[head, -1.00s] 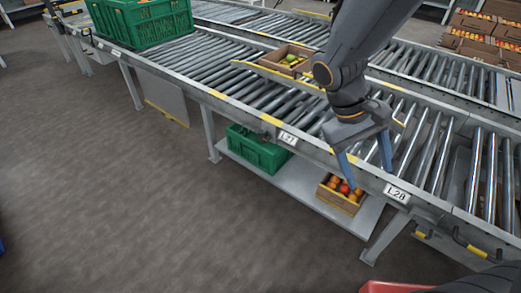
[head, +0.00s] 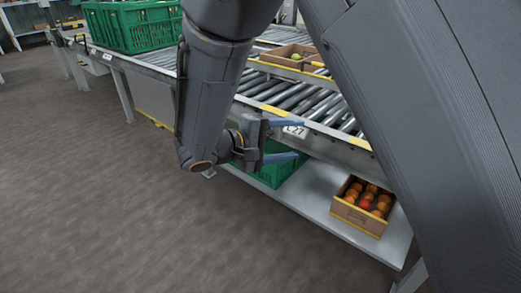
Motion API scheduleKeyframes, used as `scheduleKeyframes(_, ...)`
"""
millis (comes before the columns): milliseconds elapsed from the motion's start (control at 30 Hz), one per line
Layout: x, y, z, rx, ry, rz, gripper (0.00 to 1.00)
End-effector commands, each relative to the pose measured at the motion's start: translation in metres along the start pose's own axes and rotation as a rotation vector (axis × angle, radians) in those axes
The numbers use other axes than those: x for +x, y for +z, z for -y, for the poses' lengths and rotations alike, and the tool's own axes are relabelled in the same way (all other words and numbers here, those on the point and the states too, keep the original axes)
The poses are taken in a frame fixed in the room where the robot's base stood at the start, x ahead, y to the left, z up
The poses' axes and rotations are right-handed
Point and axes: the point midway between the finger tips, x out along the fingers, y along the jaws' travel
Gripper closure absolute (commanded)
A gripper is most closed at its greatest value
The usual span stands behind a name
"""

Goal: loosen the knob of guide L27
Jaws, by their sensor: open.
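The white L27 label (head: 296,131) is on the near side rail of the roller conveyor, partly covered by my gripper's upper finger. The knob of guide L27 cannot be made out; my gripper and wrist cover the rail just left of the label. A yellow-edged guide bar (head: 290,72) runs across the rollers behind, partly hidden by my arm. My gripper (head: 299,139) is open, its two blue fingers pointing right, one above the other, in front of the rail at the label.
A green crate (head: 135,25) stands on the conveyor at the left. A carton (head: 291,55) sits on the rollers. The floor at left is clear.

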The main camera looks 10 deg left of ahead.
Motion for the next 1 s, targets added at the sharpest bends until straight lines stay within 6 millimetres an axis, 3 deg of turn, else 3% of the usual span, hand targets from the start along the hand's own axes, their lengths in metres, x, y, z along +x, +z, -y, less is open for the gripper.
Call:
scheduleKeyframes(33,-0.005,-0.023,0.018,0.008,0.046,-0.043,0.38)
scheduleKeyframes(200,-0.037,-0.077,0.041,0.060,0.186,-0.180,0.38)
scheduleKeyframes(333,-0.057,-0.102,0.051,0.095,0.255,-0.254,0.38)
scheduleKeyframes(500,-0.069,-0.114,0.056,0.116,0.291,-0.298,0.38)
scheduleKeyframes(633,-0.060,-0.118,0.052,0.120,0.293,-0.300,0.38)
scheduleKeyframes(1000,-0.011,-0.132,0.037,0.120,0.291,-0.297,0.38)
